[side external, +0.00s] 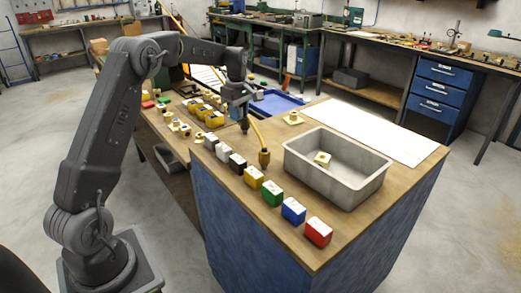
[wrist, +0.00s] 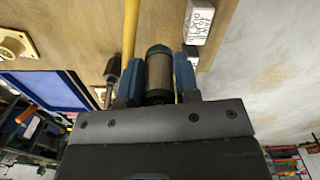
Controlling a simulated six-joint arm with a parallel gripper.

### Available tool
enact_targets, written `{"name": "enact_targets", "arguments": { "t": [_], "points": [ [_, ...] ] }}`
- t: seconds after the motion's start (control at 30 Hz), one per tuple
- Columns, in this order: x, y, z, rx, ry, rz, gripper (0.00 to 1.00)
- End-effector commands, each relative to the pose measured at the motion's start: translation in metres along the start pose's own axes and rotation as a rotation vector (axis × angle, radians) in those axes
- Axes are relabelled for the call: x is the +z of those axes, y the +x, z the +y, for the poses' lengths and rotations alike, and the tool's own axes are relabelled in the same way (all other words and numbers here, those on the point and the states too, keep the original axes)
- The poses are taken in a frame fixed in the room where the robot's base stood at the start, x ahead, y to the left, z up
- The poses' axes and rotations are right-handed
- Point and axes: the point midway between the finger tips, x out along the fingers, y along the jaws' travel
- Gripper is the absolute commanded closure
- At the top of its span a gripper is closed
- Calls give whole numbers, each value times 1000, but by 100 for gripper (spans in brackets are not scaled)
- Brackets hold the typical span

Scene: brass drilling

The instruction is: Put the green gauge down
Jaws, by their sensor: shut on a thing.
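My gripper (side external: 242,118) is above the wooden bench, left of the blue tray, pointing down. In the wrist view my gripper (wrist: 160,88) has its two blue-grey fingers shut on a short metal cylinder with dark green rims, which I take for the green gauge (wrist: 159,70). In the side view the gauge is too small and dark to make out clearly. I cannot tell whether it touches the bench top. A green block (side external: 272,194) stands in the row of coloured blocks along the bench's near edge.
A yellow-handled tool (side external: 263,157) stands close to my gripper. A grey bin (side external: 378,184) holds a brass part (side external: 322,158). A blue tray (side external: 277,103), a brass flange (side external: 293,118) and a white sheet (side external: 370,130) lie farther back. A white block (wrist: 203,18) is near the bench edge.

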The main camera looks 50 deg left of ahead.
Motion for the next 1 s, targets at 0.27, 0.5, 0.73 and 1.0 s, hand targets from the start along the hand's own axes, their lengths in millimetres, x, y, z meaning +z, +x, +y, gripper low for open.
{"name": "enact_targets", "arguments": {
  "t": [0.27, 0.5, 0.73, 1.0],
  "points": [
    [-58, 1, -7, 0, 12, 0, 95],
    [-30, 24, 17, -1, 19, -1, 95],
    [8, 54, 47, 0, 17, 0, 95],
    [30, 70, 65, 2, 14, 0, 95]
  ]
}}
